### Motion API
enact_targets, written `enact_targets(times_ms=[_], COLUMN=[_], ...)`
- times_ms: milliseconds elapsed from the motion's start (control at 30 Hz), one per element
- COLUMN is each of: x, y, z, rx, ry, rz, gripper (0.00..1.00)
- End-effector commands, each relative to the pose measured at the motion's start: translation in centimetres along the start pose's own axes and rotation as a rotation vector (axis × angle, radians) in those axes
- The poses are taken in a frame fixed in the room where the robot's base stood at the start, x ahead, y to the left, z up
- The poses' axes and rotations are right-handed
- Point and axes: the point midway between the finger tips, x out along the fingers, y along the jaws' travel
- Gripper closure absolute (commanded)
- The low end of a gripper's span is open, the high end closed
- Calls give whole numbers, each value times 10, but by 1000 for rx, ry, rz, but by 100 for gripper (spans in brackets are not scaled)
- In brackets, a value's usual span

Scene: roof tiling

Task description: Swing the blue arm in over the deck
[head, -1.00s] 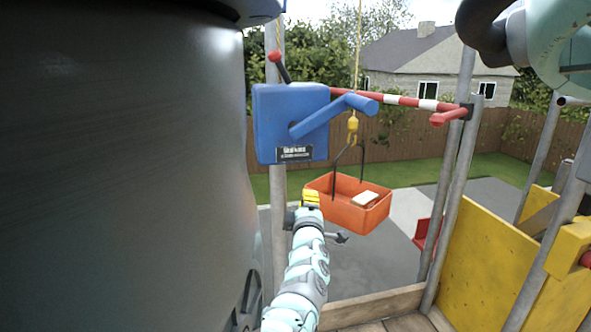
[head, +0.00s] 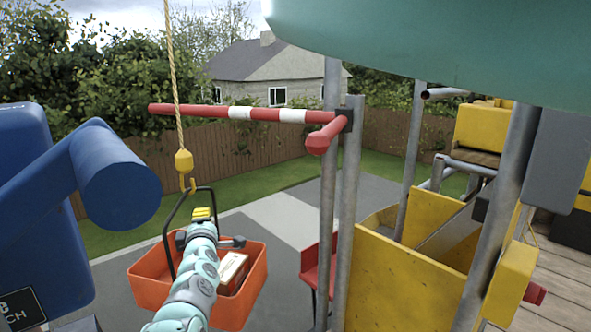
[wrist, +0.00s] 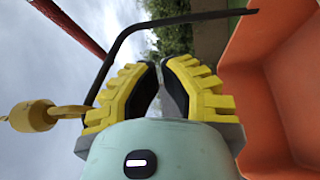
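A blue winch box (head: 30,200) with a thick blue crank arm (head: 105,170) fills the left edge of the head view, partly cut off. No overhead blue arm shows in this frame. A rope (head: 173,80) comes down from above to a yellow hook block (head: 184,165). An orange crate (head: 150,290) hangs from it by a black handle (head: 172,225). My gripper (head: 203,213) appears in front of the crate. In the wrist view its yellow fingers (wrist: 160,65) are closed nearly tip to tip with nothing seen between them; the black handle passes beyond them.
A red-and-white bar (head: 250,114) crosses behind the rope to a grey post (head: 348,210). Yellow panels (head: 390,290) and scaffold tubes stand at the right, beside wooden deck boards (head: 570,290). A red chair (head: 318,270) stands beyond. Paving lies below the crate.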

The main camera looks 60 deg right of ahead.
Motion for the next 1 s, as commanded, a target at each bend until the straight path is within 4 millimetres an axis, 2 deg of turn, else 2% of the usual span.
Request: enact_targets(times_ms=[167,600,1000], x=[8,50,79], y=[-4,-4,-5], z=[1,1,0], rx=[3,2,2], ry=[-2,-2,0], rz=[-1,1,5], gripper=[100,100,100])
